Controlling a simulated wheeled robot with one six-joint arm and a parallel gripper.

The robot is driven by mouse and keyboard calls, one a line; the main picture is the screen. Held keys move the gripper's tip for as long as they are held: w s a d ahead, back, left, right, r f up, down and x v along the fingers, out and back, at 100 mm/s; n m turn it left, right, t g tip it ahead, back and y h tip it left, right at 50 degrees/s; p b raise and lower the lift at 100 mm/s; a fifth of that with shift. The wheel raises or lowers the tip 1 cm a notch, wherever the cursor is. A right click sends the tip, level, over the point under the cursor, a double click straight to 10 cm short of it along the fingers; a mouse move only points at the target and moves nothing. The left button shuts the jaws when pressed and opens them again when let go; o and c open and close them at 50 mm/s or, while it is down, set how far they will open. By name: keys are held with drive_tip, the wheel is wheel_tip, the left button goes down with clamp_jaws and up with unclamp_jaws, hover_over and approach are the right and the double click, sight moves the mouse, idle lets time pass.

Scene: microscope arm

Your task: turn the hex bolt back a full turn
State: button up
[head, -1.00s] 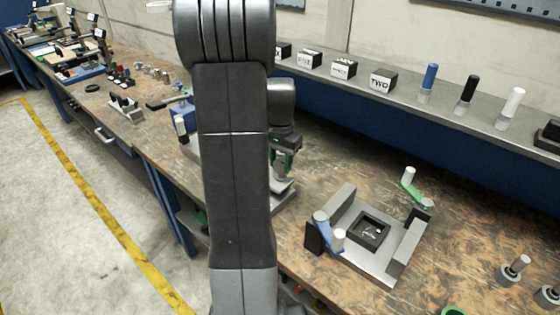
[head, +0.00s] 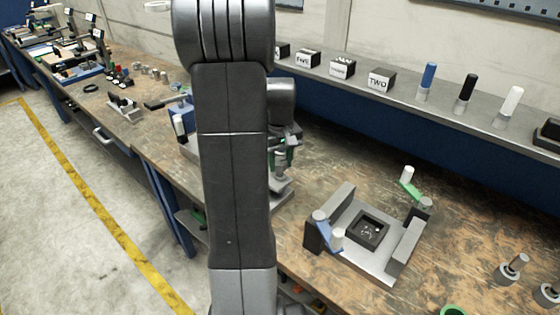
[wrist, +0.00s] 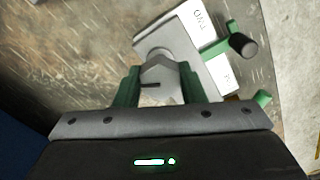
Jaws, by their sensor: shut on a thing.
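The hex bolt (wrist: 163,82) has a grey six-sided head and sits between my gripper's green fingers in the wrist view. My gripper (wrist: 160,84) is shut on the bolt head, one finger on each side. In the head view my gripper (head: 282,152) is partly hidden behind my own arm, and the bolt cannot be made out clearly there.
A green lever with a black knob (wrist: 243,46) lies to the right of the bolt. In the head view, a grey fixture with a dark square tray (head: 368,230) and blue and green levers stands to the right. Labelled blocks (head: 380,80) and coloured-handled pegs line the back shelf.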

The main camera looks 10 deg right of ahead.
drive_tip(key=n, duration=0.7)
drive_tip(key=shift+d+f, duration=0.1)
drive_tip(key=shift+f, duration=0.1)
drive_tip(key=n, duration=0.8)
drive_tip(key=shift+f+n, duration=0.1)
drive_tip(key=shift+n, duration=0.2)
drive_tip(key=n, duration=0.3)
drive_tip(key=shift+w+n, duration=0.15)
drive_tip(key=shift+n, duration=0.15)
drive_tip(key=n, duration=0.3)
drive_tip(key=shift+n, duration=0.3)
drive_tip(key=n, duration=0.3)
drive_tip(key=shift+w+n, duration=0.15)
drive_tip(key=shift+n, duration=0.15)
drive_tip(key=shift+r+n, duration=0.2)
drive_tip(key=shift+n, duration=1.8)
